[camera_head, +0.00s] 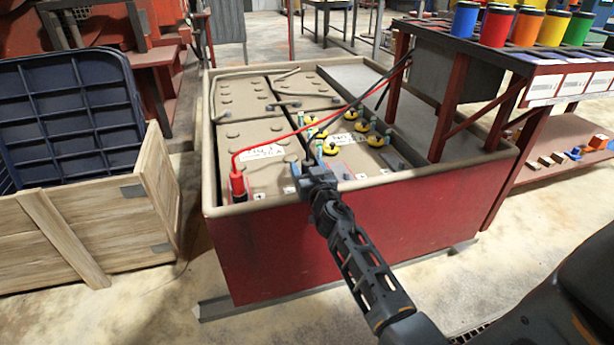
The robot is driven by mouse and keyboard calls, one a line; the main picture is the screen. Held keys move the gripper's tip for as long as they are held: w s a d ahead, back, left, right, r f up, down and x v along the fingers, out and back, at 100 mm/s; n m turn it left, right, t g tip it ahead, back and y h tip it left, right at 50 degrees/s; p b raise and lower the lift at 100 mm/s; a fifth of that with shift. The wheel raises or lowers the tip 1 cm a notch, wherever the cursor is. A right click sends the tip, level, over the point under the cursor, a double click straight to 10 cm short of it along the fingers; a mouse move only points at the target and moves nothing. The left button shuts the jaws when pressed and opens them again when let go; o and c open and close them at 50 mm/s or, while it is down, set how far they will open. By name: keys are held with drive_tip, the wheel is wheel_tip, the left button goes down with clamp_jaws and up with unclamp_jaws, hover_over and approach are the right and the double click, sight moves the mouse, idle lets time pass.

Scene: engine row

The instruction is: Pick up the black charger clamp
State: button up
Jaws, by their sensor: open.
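The black charger clamp (308,163) is at the lower end of a black cable, by the front edge of the batteries (268,178) in the red box. My gripper (316,172) is open and reaches over the box's front rim, right at the clamp. Its fingers hide most of the clamp, and I cannot tell whether they touch it. The red charger clamp (237,184) stands upright on a red cable to the left, at the front left corner of the batteries.
The red box (340,242) has a raised tan rim. Several yellow caps (330,147) stand on the right battery. A bench with coloured cups (498,26) is at right, and a wooden crate (75,235) with a blue bin (75,110) at left.

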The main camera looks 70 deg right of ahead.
drive_tip(key=shift+c, duration=0.5)
clamp_jaws()
